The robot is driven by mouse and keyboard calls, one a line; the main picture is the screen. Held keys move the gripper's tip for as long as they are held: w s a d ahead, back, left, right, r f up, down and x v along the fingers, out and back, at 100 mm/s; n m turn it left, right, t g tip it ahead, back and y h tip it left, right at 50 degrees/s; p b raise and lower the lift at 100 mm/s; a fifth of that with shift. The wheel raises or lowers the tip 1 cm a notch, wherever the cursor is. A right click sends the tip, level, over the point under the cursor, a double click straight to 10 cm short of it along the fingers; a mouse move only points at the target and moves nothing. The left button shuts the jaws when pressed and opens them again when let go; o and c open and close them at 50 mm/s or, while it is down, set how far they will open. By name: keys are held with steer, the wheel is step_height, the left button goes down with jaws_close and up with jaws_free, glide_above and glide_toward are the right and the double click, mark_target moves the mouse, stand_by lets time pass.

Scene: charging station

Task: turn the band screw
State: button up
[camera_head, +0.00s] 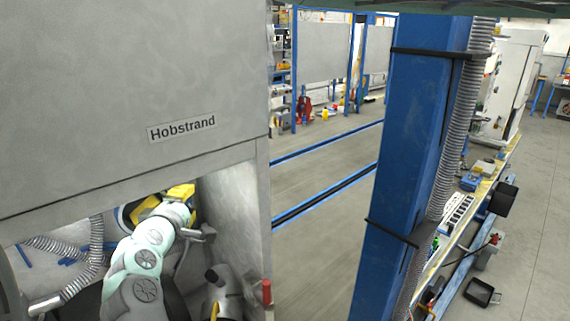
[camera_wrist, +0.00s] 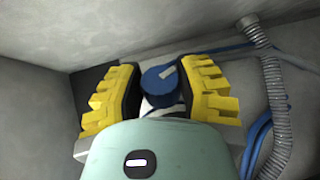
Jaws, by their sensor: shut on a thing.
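In the wrist view, a round blue knob (camera_wrist: 160,86) with a pale bar across its face sits between the fingers; it appears to be the band screw. My gripper (camera_wrist: 158,90) has yellow stepped fingers with black pads, one on each side of the knob, and is shut on it. The lower part of the knob and what it is mounted on are mostly hidden by the gripper body. In the head view, my gripper (camera_head: 163,201) is inside the opening under the grey Hobstrand cabinet (camera_head: 150,70), and the knob cannot be made out there.
A ribbed grey hose (camera_wrist: 270,90) and blue cables (camera_wrist: 258,135) run to the right of the gripper in the wrist view. Grey walls close in around it. A blue column (camera_head: 410,150) and a cluttered bench (camera_head: 470,190) stand to the right in the head view.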

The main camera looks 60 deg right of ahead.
steer(key=r+g+y+p, duration=0.1)
steer(key=y+p, duration=0.1)
steer(key=p, duration=0.4)
jaws_close()
steer(key=p, duration=0.1)
steer(key=y+p, duration=0.1)
steer(key=p, duration=0.1)
steer(key=shift+f+m+g+y, duration=0.2)
steer(key=shift+m+g+y, duration=0.1)
steer(key=shift+f+p, duration=0.1)
steer(key=shift+p, duration=0.45)
jaws_free()
steer(key=shift+f+y+p, duration=0.2)
steer(key=shift+y+p, duration=0.1)
steer(key=shift+y, duration=0.1)
steer(key=o, duration=1.2)
steer(key=shift+c, duration=0.2)
